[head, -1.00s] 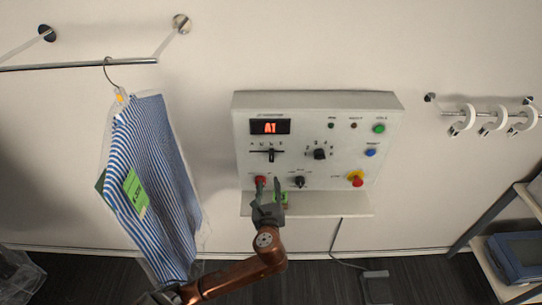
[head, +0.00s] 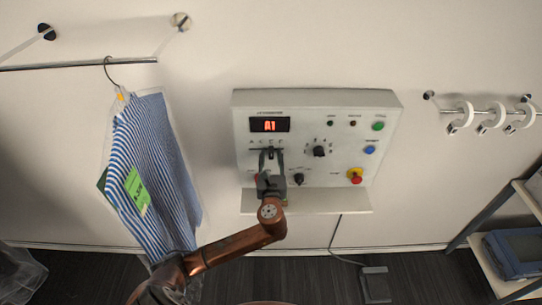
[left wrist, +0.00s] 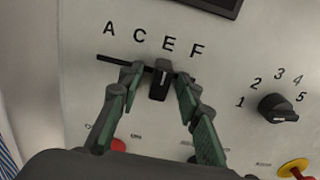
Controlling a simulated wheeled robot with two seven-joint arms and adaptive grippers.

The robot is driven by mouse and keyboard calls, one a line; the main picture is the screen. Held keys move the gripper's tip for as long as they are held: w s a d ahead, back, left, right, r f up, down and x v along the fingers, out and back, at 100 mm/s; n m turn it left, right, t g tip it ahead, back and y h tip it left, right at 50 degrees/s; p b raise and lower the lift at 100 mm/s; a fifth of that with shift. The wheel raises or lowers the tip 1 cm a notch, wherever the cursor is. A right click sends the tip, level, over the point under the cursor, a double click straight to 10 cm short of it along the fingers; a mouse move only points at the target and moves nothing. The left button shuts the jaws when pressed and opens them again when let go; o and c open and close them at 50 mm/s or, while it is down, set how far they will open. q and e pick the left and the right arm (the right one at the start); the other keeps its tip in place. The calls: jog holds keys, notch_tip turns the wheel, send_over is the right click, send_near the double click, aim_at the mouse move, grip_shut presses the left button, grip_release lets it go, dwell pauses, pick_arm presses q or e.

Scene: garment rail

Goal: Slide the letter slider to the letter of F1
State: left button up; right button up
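The letter slider's dark knob (left wrist: 159,86) sits in its slot below the letter E, in the left wrist view. The printed letters run A, C, E, F (left wrist: 197,50) from left to right. My left gripper (left wrist: 158,78) is open, with one finger on each side of the knob and a gap showing on both sides. In the head view my left gripper (head: 271,157) is at the panel and hides much of the slider. The red display (head: 270,125) above appears to read A1. My right gripper is not in view.
The control panel (head: 345,105) also has a numbered rotary knob (head: 319,151), another black knob (head: 299,178), a red-yellow button (head: 355,176), and a shelf (head: 330,201) below. A bagged striped shirt (head: 150,170) hangs to the left, near my left arm.

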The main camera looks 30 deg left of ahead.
pick_arm(q)
jog(key=shift+c, duration=0.3)
grip_shut()
jog(key=shift+d, duration=0.1)
